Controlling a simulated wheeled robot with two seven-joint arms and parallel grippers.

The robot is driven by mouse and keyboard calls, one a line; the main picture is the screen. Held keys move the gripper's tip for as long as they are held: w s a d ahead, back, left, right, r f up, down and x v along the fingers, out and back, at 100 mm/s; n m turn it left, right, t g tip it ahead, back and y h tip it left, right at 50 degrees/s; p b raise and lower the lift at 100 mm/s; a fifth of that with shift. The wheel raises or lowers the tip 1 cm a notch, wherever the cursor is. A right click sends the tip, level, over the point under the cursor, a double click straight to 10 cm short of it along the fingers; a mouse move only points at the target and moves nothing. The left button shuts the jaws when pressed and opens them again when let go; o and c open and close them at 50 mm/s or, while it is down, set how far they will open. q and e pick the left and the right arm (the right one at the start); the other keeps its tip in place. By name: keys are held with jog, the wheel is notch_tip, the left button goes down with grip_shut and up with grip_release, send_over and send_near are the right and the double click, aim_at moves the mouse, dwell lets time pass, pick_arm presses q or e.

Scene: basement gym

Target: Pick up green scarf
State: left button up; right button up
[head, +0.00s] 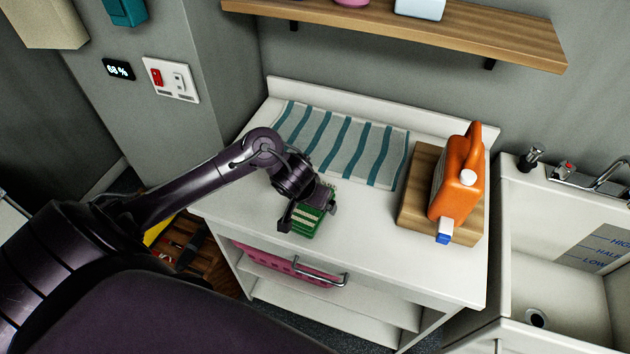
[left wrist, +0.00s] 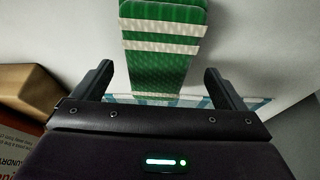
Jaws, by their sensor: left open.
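The green scarf (head: 306,219) is folded, with pale cream stripes, and lies on the white counter (head: 370,242) near its front edge in the head view. In the left wrist view the scarf (left wrist: 163,45) runs between and beyond the two fingers. My left gripper (head: 306,212) is over the scarf and partly hides it. It is open, with one finger on each side of the scarf in the left wrist view (left wrist: 160,82), and I see no contact. My right gripper is not in view.
A striped towel (head: 345,145) lies behind the scarf. An orange detergent bottle (head: 458,180) stands on a wooden board (head: 415,195) to the right. A sink (head: 570,250) is at far right. A wooden shelf (head: 440,30) hangs above. A pink basket (head: 270,262) is below the counter.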

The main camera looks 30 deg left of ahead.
pick_arm(q)
jog(key=x, duration=0.3)
jog(key=shift+d+b, duration=0.15)
jog(key=shift+b, duration=0.2)
jog(key=shift+w+f, duration=0.3)
jog(key=shift+f, duration=0.2)
jog(key=shift+s+r, duration=0.1)
jog(key=c, duration=1.1)
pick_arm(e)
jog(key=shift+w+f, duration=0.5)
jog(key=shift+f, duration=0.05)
